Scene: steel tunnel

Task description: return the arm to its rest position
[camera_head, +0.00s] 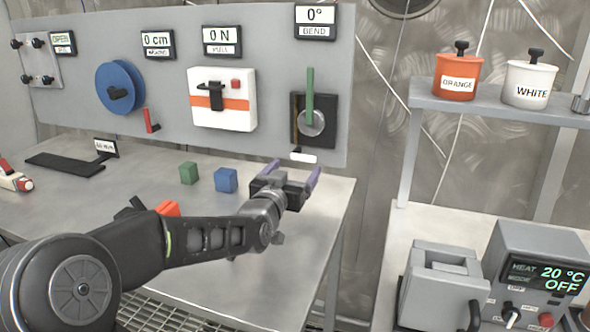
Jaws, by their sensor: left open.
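My left arm reaches in from the lower left over the steel table. My left gripper (296,174) is open and empty, with purple fingers. It is above the table's right part, just in front of the panel's lower edge, near a small white piece (303,157) there. My right gripper is not in view.
A grey panel (270,75) with a blue reel (120,87), a white box (222,99) and a green lever (310,95) stands behind the table (330,205). Green (188,172), blue (226,180) and orange (168,208) blocks lie there. A heater unit (535,270) stands right, below a shelf with orange (457,78) and white (529,82) pots.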

